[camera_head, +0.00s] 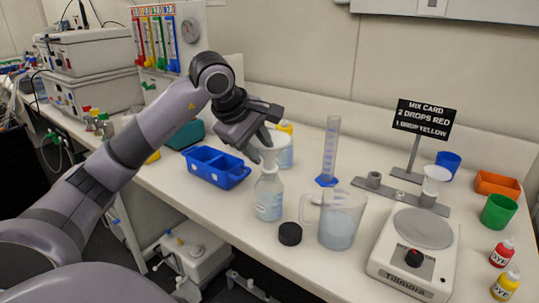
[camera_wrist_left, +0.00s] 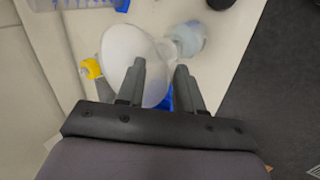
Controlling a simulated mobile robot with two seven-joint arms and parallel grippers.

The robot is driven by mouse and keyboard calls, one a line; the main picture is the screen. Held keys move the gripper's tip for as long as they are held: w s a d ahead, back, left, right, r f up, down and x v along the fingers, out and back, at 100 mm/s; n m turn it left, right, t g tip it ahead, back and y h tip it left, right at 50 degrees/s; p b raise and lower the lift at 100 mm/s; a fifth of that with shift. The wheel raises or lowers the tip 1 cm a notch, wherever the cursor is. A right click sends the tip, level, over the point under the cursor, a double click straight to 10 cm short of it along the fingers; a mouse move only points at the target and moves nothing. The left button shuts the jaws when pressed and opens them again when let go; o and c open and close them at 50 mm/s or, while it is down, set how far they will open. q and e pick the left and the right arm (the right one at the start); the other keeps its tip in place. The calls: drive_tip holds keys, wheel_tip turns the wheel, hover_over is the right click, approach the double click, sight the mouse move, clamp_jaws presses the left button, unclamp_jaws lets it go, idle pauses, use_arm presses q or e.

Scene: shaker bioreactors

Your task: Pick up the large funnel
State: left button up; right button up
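The large funnel (camera_head: 271,148) is white and translucent, directly above the neck of a clear bottle (camera_head: 268,196) with pale blue liquid; it appears to sit in the bottle's mouth. My left gripper (camera_head: 262,140) is at the funnel, partly covering it in the head view. In the left wrist view the funnel's wide round mouth (camera_wrist_left: 118,58) lies under the fingers. The left gripper's fingers (camera_wrist_left: 162,85) are apart, one over the mouth and one beyond the rim; contact cannot be told. The bottle (camera_wrist_left: 188,38) shows behind the funnel. My right gripper is not in view.
A blue tray (camera_head: 228,174) stands left of the bottle. A black cap (camera_head: 290,234) and a beaker (camera_head: 341,225) stand close at right, with a graduated cylinder (camera_head: 330,150) behind. A smaller white funnel (camera_head: 437,174) sits in a holder near the stirrer (camera_head: 415,250).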

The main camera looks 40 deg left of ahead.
use_arm(q)
clamp_jaws()
idle(0.3)
wheel_tip(320, 180, up, 20)
drive_tip(key=p, duration=0.2)
drive_tip(key=shift+p, duration=0.4)
